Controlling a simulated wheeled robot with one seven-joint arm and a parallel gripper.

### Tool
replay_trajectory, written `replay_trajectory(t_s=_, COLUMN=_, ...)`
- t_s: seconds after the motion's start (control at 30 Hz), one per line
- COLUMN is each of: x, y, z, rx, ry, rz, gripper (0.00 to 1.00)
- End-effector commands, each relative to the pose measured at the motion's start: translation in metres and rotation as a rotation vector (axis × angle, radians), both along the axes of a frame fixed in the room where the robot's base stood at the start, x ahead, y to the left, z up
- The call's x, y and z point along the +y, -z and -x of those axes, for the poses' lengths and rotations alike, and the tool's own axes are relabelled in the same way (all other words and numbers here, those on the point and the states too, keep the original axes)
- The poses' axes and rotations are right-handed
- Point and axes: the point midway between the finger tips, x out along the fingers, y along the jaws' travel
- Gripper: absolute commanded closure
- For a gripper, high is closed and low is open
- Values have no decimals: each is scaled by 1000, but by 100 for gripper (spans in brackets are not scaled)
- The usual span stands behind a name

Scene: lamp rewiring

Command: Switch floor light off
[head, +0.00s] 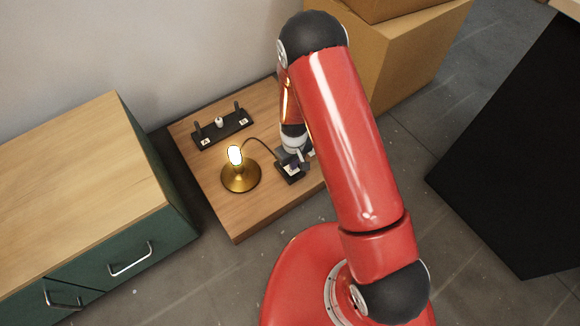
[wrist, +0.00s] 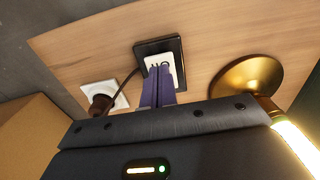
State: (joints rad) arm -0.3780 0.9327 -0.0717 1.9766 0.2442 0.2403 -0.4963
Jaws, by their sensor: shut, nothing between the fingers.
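The floor lamp has a round brass base (head: 240,179) and a glowing bulb (head: 236,156); it stands on a low wooden board. The base (wrist: 246,78) and the lit bulb (wrist: 297,148) also show at the right of the wrist view. A black switch box (head: 290,174) with a white face sits right of the lamp, joined by a dark cord. In the wrist view the switch box (wrist: 173,47) is straight ahead. My gripper (wrist: 161,72) has its purple fingers together and empty, their tips over the lower part of the white face. I cannot tell whether they touch it.
A white socket (wrist: 118,88) with a brown plug (wrist: 101,103) is left of the switch. A black holder (head: 222,130) with upright pegs lies at the back of the board (head: 238,228). A green cabinet (head: 150,240) stands left, cardboard boxes (head: 425,50) behind right.

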Motion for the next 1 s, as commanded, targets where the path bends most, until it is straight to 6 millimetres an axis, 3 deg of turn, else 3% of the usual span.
replay_trajectory(t_s=1.0, x=0, y=12, z=0, rx=0, ry=0, rz=0, gripper=100)
